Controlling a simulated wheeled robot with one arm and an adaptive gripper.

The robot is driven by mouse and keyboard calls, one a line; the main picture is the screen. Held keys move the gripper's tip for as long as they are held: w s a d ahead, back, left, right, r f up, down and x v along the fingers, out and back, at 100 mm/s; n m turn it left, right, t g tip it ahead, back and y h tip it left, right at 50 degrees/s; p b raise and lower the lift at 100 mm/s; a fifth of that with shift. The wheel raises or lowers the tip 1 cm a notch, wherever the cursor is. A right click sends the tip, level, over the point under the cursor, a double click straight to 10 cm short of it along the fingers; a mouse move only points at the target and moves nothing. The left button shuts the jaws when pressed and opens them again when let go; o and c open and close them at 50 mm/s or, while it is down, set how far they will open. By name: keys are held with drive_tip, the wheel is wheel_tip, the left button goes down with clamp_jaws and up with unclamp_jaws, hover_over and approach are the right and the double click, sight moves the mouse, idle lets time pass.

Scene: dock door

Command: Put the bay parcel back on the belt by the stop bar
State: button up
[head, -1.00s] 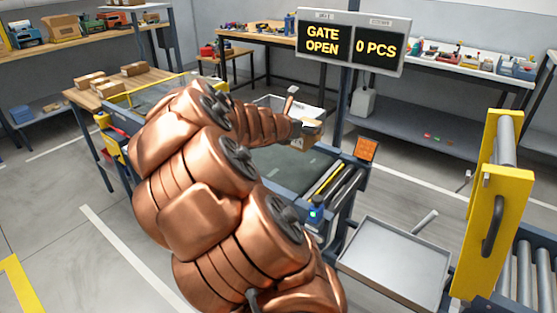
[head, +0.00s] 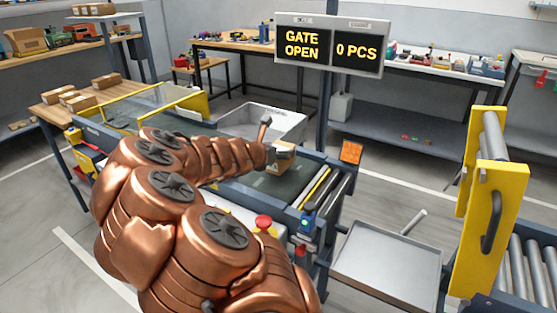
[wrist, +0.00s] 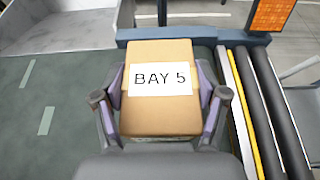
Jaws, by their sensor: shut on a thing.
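The bay parcel is a small brown box with a white "BAY 5" label (wrist: 160,112); in the head view the parcel (head: 283,150) is partly hidden by my gripper. My gripper (wrist: 162,105) is shut on the parcel, one finger on each side. The dark green belt (head: 265,184) lies under and around it, with the parcel near its right end. I cannot tell whether the parcel touches the belt. A yellow strip (wrist: 240,105) and dark rollers (wrist: 272,110) lie just right of the parcel. I cannot tell which part is the stop bar.
A grey bin (head: 262,118) stands behind the belt. A grey tray (head: 388,262) sits front right, beside a yellow gate frame (head: 486,215). A red button (head: 263,221) is on the belt's near side. A sign (head: 331,45) reads "GATE OPEN" and "0 PCS".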

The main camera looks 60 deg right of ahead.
drive_tip(key=shift+f, duration=1.4)
drive_tip(key=shift+f+b, duration=0.1)
drive_tip(key=shift+b, duration=0.2)
drive_tip(key=o, duration=1.3)
drive_tip(key=shift+a+r, duration=0.25)
drive_tip(key=shift+a, duration=0.05)
drive_tip(key=shift+p+v, duration=0.7)
drive_tip(key=shift+v, duration=4.95)
drive_tip(key=shift+a, duration=0.1)
